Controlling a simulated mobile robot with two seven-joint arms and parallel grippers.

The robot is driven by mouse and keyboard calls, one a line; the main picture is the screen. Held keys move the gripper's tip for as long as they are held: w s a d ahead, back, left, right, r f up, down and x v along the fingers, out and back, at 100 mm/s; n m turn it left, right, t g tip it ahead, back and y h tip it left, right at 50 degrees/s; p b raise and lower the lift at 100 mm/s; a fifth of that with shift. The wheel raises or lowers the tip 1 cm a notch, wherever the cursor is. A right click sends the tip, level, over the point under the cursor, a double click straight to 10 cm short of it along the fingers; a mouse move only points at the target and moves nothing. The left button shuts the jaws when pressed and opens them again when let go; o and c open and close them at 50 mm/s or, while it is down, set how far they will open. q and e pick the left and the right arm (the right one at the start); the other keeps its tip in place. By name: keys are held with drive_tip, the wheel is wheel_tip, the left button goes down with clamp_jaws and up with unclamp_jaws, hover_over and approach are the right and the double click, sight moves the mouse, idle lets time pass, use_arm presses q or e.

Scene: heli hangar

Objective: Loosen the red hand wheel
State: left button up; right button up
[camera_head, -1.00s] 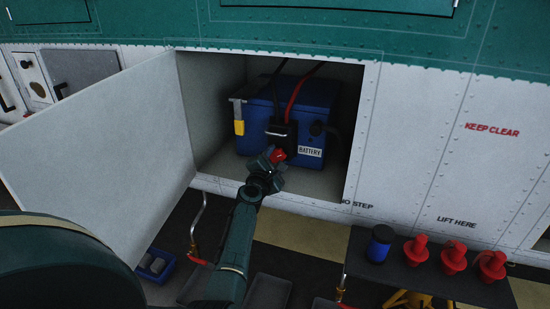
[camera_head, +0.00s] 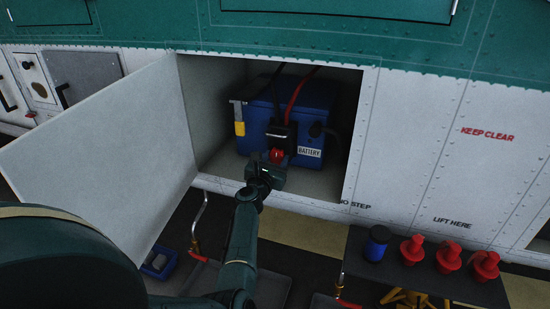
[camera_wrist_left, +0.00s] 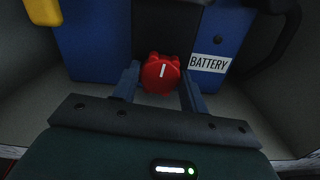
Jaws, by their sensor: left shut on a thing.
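The red hand wheel (camera_head: 276,155) sits low on the front of the black connector (camera_head: 281,135) on the blue battery (camera_head: 310,100), inside the open bay. In the left wrist view the red hand wheel (camera_wrist_left: 161,72) shows a white mark that stands nearly upright. My left gripper (camera_head: 271,160) reaches into the bay. In the left wrist view its two fingers (camera_wrist_left: 160,82) stand on either side of the wheel, shut on it. My right gripper is in neither view.
The bay door (camera_head: 100,165) stands open at the left. A table (camera_head: 420,278) at the lower right bears a blue can (camera_head: 376,243) and several red plugs (camera_head: 448,257). A blue tray (camera_head: 158,264) lies on the floor. Cables run up from the battery.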

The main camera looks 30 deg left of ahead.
use_arm(q)
drive_tip(key=shift+n, duration=0.6)
drive_tip(key=o, duration=1)
drive_tip(key=shift+c, duration=0.2)
drive_tip(key=shift+d, duration=0.1)
